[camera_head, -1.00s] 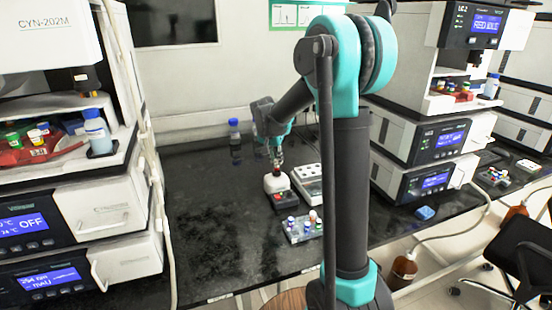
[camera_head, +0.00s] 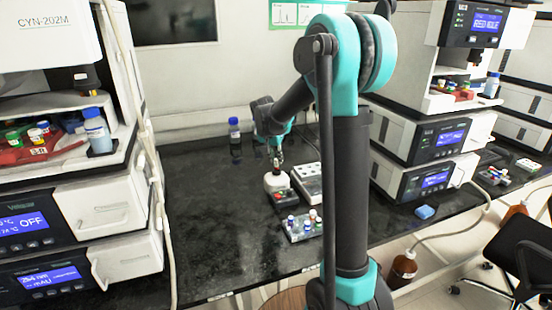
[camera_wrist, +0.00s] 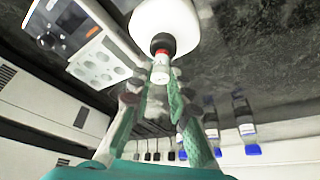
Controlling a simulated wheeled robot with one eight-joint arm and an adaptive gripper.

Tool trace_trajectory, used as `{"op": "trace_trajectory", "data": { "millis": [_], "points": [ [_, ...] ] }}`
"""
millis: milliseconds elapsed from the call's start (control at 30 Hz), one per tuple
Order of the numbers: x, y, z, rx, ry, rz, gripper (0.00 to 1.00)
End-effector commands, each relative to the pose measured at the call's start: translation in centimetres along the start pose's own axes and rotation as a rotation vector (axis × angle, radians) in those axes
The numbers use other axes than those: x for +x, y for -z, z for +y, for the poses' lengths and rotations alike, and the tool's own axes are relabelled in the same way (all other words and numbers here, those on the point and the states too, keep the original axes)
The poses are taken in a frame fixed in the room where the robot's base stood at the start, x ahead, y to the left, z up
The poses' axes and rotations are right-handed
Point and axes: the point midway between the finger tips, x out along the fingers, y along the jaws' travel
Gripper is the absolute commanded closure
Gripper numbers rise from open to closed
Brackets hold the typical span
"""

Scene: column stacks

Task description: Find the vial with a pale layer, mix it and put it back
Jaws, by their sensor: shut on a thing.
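My gripper (camera_head: 277,160) is over the white vortex mixer (camera_head: 276,183) on the dark bench. In the wrist view its green fingers (camera_wrist: 160,100) are shut on a small vial (camera_wrist: 160,73) with a white label and a red band. The vial's far end is at the black cup (camera_wrist: 163,43) of the mixer, apparently touching it. The fingers hide part of the vial, and I cannot see its liquid or any layer. A small rack (camera_head: 301,231) with several capped vials stands in front of the mixer.
A white device (camera_head: 308,180) with round wells stands right of the mixer, and a dark block (camera_head: 283,201) with coloured tops is in front. A blue-capped bottle (camera_head: 234,131) stands near the wall. Instrument stacks flank the bench. Its left middle is clear.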

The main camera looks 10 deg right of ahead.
Motion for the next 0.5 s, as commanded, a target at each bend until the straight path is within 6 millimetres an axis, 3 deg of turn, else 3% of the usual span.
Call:
{"op": "trace_trajectory", "data": {
  "millis": [500],
  "points": [
    [0.50,-0.20,-0.01,0.000,0.000,0.000,1.00]
  ]
}}
